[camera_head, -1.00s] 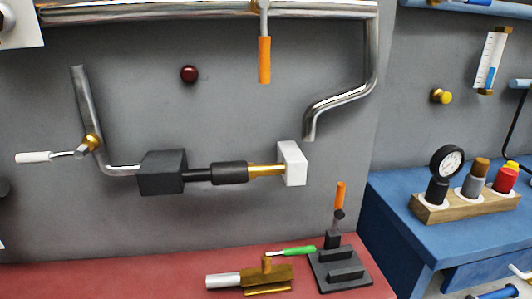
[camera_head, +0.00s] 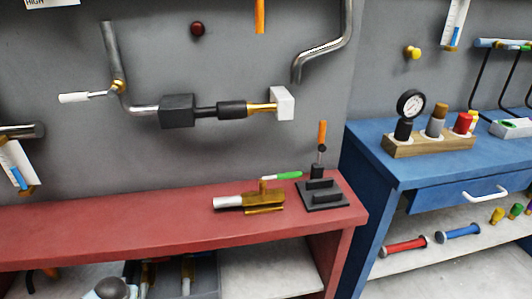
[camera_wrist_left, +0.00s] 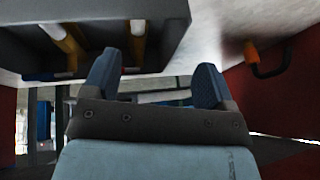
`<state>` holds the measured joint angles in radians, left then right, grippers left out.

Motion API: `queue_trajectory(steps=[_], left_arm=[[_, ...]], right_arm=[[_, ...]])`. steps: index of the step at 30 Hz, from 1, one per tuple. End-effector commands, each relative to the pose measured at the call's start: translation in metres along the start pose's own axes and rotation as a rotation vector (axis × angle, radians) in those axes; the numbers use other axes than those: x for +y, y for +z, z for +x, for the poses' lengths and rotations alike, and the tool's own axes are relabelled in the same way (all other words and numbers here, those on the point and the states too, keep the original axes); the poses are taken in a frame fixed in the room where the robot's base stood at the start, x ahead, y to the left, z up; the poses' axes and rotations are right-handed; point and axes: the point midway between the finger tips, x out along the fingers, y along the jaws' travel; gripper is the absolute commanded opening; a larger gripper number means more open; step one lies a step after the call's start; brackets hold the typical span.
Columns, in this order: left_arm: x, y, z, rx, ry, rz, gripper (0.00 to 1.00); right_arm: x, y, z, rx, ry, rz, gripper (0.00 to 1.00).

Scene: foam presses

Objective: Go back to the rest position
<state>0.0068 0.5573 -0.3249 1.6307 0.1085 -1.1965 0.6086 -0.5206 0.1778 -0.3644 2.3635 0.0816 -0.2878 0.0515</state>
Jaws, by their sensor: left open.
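My left gripper (camera_wrist_left: 155,82) shows in the left wrist view with its two blue-grey fingers spread apart. Nothing is between them. A dark grey crate (camera_wrist_left: 165,20) lies beyond the fingers at the upper left, with white-and-yellow rods in it. I cannot tell how far the fingers are from it. In the head view, neither gripper can be made out clearly. My right gripper is in no view.
The red bench (camera_head: 120,222) carries a brass valve (camera_head: 264,202) with a green handle and a black fixture (camera_head: 322,194). The crate (camera_head: 207,277) stands on the shelf below. The blue bench (camera_head: 375,150) at right holds a gauge rack (camera_head: 430,144).

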Motion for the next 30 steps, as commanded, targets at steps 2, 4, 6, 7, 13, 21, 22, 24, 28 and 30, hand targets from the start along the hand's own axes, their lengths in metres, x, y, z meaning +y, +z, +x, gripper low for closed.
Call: queue_trajectory(steps=[2,4,6,7,13,21,22,24,28,30], left_arm=[[-0.032,-0.008,0.0,0.013,-0.051,0.021,0.79],[0.0,0.007,-0.015,0.08,0.045,0.095,0.79],[0.021,0.015,-0.032,0.151,0.118,0.161,0.79],[0.029,0.018,-0.04,0.182,0.149,0.187,0.79],[0.087,0.044,-0.112,0.414,0.364,0.353,0.79],[0.139,0.076,-0.237,0.758,0.612,0.491,0.79],[0.142,0.079,-0.25,0.79,0.632,0.497,0.79],[0.147,0.084,-0.278,0.863,0.672,0.51,0.79],[0.152,0.093,-0.328,0.992,0.735,0.519,0.79],[0.158,0.089,-0.335,1.014,0.744,0.475,0.79]], right_arm=[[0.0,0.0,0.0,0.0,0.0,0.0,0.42],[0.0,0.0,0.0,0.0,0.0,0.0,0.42],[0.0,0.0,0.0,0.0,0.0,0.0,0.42],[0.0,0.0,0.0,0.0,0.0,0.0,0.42],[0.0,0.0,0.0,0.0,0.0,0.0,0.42],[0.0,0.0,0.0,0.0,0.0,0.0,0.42],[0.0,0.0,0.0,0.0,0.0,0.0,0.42],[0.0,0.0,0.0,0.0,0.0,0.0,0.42],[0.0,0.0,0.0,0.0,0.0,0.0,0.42],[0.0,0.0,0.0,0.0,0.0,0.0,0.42]])
